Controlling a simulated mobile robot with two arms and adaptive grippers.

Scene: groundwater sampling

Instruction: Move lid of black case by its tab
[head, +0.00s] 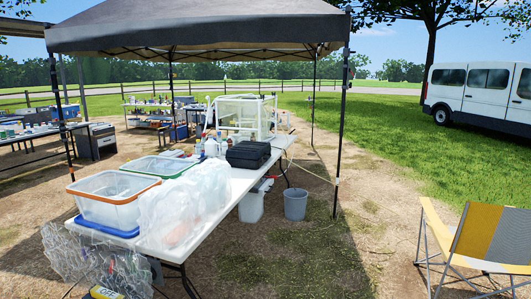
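The black case (249,154) sits on the long white table (240,186), near its right edge and past the middle of its length. It looks shut, with its dark lid on top. Its tab is too small to make out from here. Neither of my grippers is in the head view.
Clear bins (112,210) and bubble wrap (183,207) fill the table's near end. Bottles (211,146) and a clear-walled frame (243,116) stand near the case. A grey bucket (295,204) and folding chair (482,240) are on the ground. Grass right of the table is open.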

